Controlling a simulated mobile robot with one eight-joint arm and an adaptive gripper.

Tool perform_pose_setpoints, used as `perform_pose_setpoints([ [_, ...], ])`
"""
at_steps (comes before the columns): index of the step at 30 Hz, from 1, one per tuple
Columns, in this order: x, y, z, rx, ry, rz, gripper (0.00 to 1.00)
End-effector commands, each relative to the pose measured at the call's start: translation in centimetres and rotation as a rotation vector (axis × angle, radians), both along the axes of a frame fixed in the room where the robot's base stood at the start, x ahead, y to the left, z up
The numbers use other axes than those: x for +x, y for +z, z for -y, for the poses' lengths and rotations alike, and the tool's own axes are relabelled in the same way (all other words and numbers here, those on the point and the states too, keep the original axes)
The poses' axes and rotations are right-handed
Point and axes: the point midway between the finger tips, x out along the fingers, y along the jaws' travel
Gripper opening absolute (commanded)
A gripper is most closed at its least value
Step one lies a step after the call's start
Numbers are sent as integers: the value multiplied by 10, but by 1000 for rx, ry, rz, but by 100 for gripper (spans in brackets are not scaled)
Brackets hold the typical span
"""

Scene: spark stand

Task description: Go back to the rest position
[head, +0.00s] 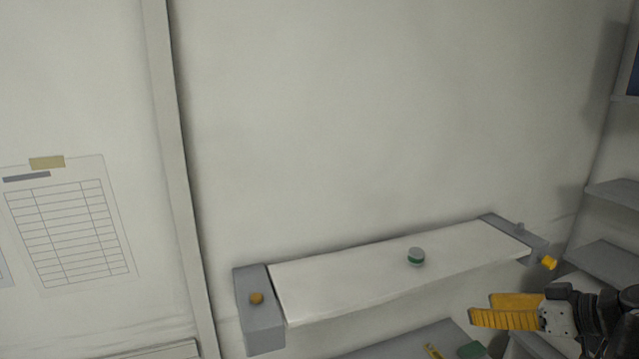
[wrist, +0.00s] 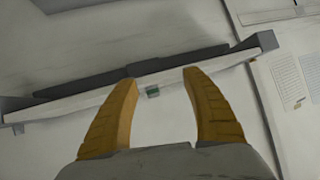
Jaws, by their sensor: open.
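My gripper (head: 472,309) is at the lower right of the head view, in front of the white shelf board and below its right part. Its yellow fingers are apart, with nothing between them. In the wrist view the open fingers (wrist: 163,84) point toward the shelf, and a small green and white round object (wrist: 152,91) shows beyond the gap between them. The same object (head: 416,257) stands on the white board (head: 350,284) in the head view, apart from my gripper.
A yellow knob (head: 549,263) is near the right end. Grey shelves (head: 605,259) stand at the right. A paper chart (head: 70,225) hangs on the left wall. A lower grey surface (head: 400,346) shows below.

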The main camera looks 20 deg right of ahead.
Motion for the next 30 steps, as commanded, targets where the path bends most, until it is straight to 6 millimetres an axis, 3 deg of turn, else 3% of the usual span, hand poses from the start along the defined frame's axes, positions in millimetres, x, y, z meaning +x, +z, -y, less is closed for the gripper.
perform_pose_setpoints([
  [10,17,-83,-113,25,-43,-302,57],
  [15,1,-149,-188,-44,-126,-456,57],
  [18,-14,-183,-222,-104,-185,-486,57],
  [24,-36,-223,-261,-180,-265,-436,57],
  [30,-43,-231,-273,-196,-291,-388,57],
])
